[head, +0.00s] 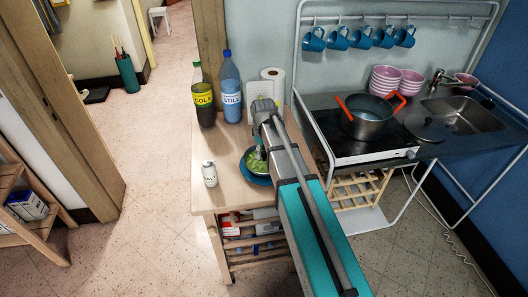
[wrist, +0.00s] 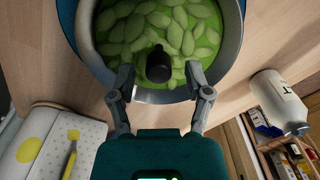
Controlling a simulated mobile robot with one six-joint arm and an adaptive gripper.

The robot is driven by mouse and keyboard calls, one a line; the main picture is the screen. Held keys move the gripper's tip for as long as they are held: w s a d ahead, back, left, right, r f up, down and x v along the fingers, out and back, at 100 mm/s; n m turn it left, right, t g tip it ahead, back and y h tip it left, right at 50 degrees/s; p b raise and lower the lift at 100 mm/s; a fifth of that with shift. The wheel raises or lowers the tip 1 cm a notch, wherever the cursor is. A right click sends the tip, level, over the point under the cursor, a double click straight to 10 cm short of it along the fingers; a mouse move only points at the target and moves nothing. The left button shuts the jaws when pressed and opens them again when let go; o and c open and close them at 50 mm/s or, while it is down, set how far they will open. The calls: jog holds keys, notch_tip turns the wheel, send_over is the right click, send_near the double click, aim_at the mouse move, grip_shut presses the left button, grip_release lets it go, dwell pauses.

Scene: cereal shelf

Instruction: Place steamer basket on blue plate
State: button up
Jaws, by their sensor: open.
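The steamer basket (head: 252,164) is a round grey vessel with green, leaf-shaped food inside. It appears to sit on the blue plate (head: 257,180) on the wooden cart, with blue showing around its base. In the wrist view the basket (wrist: 182,28) fills the top middle, with a dark knob at its centre. The blue plate (wrist: 67,22) shows as an arc beyond its left side. My gripper (wrist: 163,90) is open, its fingers apart at the basket's near rim. I cannot tell whether they touch it. My arm hides part of the basket in the head view.
A cola bottle (head: 204,98), a water bottle (head: 230,92) and a paper roll (head: 272,80) stand behind. A hob with a pot (head: 370,122) is at right. The cart's front left top is clear.

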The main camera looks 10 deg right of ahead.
jog(key=shift+r, duration=0.1)
notch_tip(320, 180, up, 12)
jog(key=p, duration=1.2)
jog(key=shift+r+p, duration=0.25)
jog(key=shift+p, duration=0.15)
jog(key=shift+s, duration=0.15)
dwell(0.5)
jog(key=s+d+m, duration=0.2)
jog(key=s+m, duration=0.5)
jog(key=s, duration=1.1)
jog(key=shift+d, duration=0.25)
